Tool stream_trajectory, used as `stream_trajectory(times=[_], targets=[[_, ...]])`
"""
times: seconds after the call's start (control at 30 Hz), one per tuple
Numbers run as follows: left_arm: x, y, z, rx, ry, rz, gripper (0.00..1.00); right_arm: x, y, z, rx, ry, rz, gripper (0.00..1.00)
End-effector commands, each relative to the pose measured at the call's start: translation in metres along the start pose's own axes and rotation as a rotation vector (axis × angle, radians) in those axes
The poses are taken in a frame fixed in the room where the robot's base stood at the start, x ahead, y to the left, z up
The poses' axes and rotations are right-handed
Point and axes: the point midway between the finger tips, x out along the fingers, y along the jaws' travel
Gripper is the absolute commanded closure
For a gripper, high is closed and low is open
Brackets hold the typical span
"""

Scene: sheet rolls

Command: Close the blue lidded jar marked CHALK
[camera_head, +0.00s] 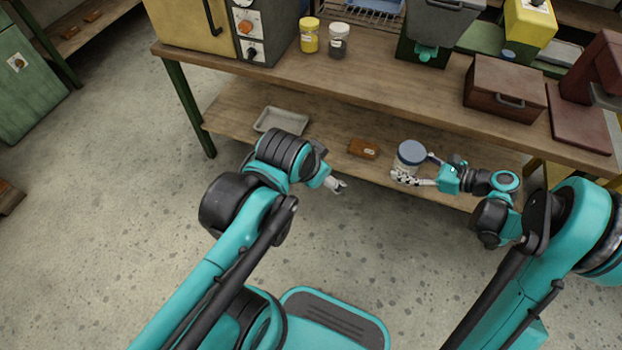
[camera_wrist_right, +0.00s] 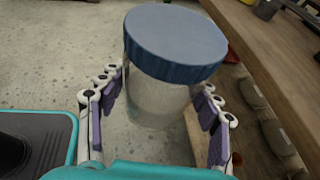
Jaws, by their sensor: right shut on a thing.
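A clear jar with pale contents (camera_wrist_right: 158,98) and a blue lid (camera_wrist_right: 175,42) is in my right gripper (camera_head: 418,171). The fingers stand on both sides of the jar body, below the lid. The lid (camera_head: 411,151) sits on top of the jar; I cannot tell how tightly. No CHALK marking is readable. The jar is held in front of the bench's lower shelf, about upright. My left gripper (camera_head: 337,185) is small and partly hidden by its own wrist, to the left of the jar; nothing shows in it, and its finger opening is unclear.
The wooden bench (camera_head: 390,90) has a lower shelf (camera_head: 320,125) with a grey tray (camera_head: 281,119) and a brown block (camera_head: 363,148). A dark red box (camera_head: 505,86) is at the right. The floor in front is clear.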

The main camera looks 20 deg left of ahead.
Motion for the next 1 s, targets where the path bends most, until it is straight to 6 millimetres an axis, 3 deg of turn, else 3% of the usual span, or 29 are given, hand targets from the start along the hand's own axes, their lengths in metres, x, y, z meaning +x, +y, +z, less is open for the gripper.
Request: stream_trajectory(times=[0.1,0.2,0.67,0.83,1.0], targets=[[0.006,-0.001,0.021,-0.182,0.034,-0.020,0.14,0.000,0.000,0.000,0.000,-0.001,0.000,1.00],[0.009,-0.002,0.030,-0.274,0.052,-0.026,0.14,0.000,0.000,0.000,0.000,-0.001,0.000,1.00],[0.010,-0.002,0.034,-0.321,0.061,-0.029,0.14,-0.003,-0.001,0.002,0.008,-0.002,-0.020,1.00],[0.010,-0.002,0.034,-0.320,0.060,-0.029,0.14,-0.032,-0.013,0.011,0.098,-0.001,-0.240,1.00],[0.010,-0.002,0.034,-0.320,0.060,-0.029,0.14,-0.095,-0.020,0.018,0.247,-0.001,-0.600,1.00]])
